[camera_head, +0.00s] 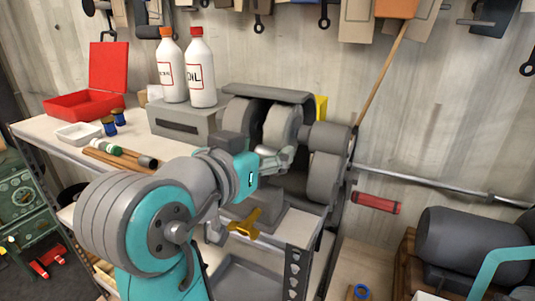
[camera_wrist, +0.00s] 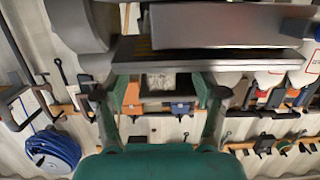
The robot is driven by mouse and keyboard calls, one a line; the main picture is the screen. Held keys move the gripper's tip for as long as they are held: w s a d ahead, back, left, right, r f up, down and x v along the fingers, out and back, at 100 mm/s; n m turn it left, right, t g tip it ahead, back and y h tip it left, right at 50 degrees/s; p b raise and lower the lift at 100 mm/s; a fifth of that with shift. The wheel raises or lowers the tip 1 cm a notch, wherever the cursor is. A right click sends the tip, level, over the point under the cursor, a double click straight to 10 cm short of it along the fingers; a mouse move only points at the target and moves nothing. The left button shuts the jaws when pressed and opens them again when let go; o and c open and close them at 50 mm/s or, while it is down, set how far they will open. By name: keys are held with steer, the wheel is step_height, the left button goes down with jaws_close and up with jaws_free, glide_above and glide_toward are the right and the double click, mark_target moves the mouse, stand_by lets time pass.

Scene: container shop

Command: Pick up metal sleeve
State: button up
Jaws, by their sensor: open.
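I cannot pick out the metal sleeve with certainty. A small dark grey cylinder (camera_head: 147,162) lies at the end of brown rods on the workbench, and it may be the sleeve. My gripper (camera_head: 283,157) is in front of the grey bench machine (camera_head: 240,112), well to the right of that cylinder. In the wrist view my gripper (camera_wrist: 160,112) has its two fingers spread apart, with nothing held between them. The cylinder is not seen in the wrist view.
Two white oil bottles (camera_head: 202,75) stand on a grey box (camera_head: 180,122). A red open case (camera_head: 85,103), a white tray (camera_head: 79,134) and small blue jars (camera_head: 109,126) are at the left of the bench. A yellow-brown handle (camera_head: 245,225) sticks out at the front.

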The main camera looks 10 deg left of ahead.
jaws_close()
